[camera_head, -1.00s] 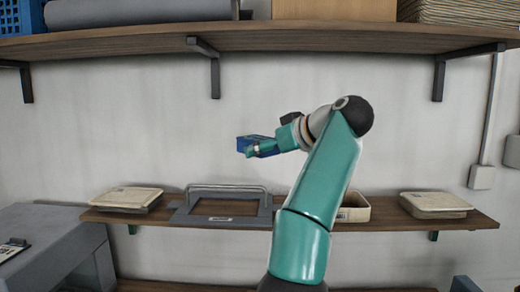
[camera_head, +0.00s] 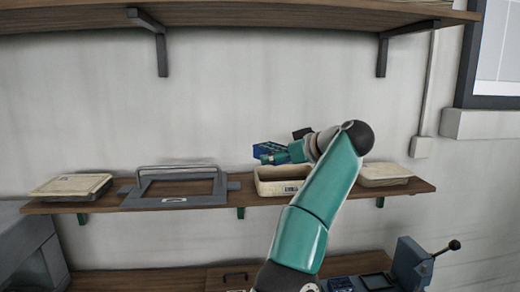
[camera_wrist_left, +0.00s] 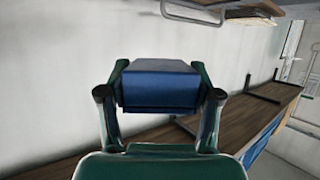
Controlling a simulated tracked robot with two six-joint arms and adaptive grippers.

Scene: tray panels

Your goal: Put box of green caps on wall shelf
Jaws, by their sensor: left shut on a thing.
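A small blue box (camera_head: 267,151) is held in my left gripper (camera_head: 283,154), in front of the pale wall and just above the middle wall shelf (camera_head: 420,186). Its contents are too small to make out in the head view. In the left wrist view the blue box (camera_wrist_left: 160,86) sits between the two green fingers of my left gripper (camera_wrist_left: 160,77), which are shut on its sides. No caps show from there. My right gripper is not in view.
The shelf holds a closed beige tray (camera_head: 70,186) at left, a grey frame with a handle (camera_head: 172,201), an open beige tray (camera_head: 281,187) below the box and another beige tray (camera_head: 383,174) at right. An upper shelf (camera_head: 260,13) overhangs. A blue machine (camera_head: 408,264) stands lower right.

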